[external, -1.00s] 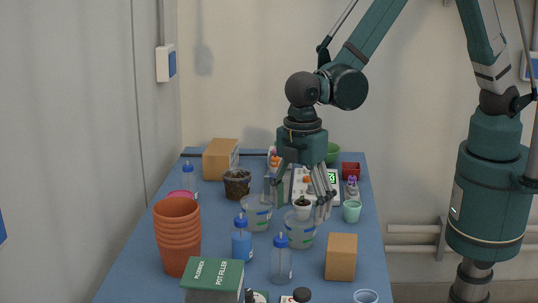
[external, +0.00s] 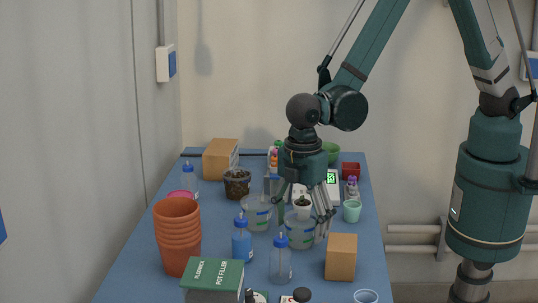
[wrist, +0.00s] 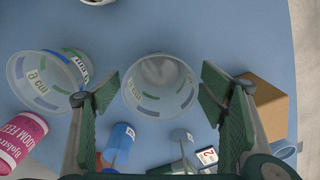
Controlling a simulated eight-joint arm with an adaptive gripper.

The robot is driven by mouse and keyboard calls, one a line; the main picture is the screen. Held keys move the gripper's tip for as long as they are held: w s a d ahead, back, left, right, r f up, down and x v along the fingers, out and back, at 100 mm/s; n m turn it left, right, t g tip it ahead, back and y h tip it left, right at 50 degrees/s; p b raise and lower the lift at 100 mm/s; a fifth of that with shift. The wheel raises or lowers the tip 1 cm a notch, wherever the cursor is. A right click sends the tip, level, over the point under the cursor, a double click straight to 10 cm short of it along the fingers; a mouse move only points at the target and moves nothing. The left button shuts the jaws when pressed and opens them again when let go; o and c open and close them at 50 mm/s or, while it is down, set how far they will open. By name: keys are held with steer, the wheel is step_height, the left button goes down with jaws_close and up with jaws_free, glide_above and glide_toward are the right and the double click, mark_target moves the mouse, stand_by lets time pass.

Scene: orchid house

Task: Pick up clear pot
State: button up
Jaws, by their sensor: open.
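A clear, see-through pot (external: 300,232) with coloured marks stands on the blue table. In the wrist view the same clear pot (wrist: 160,88) lies between the two fingers and looks empty. My gripper (external: 304,220) is open just above and around this pot, and nothing is held; the wrist view shows my gripper (wrist: 157,90) with a finger on each side. I cannot tell whether the fingers touch the rim. A second clear pot (external: 257,212) stands to the left; it also shows in the wrist view (wrist: 40,85), close to the left finger.
Two blue-capped bottles (external: 242,242) (external: 281,262) stand in front of the pots. A cardboard box (external: 341,258) is at front right, stacked terracotta pots (external: 178,235) at left.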

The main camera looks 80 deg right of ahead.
stand_by(0.5)
steer(key=c, duration=0.8)
steer(key=shift+r, duration=0.1)
step_height(320, 180, up, 10)
steer(key=shift+p, duration=0.4)
stand_by(0.6)
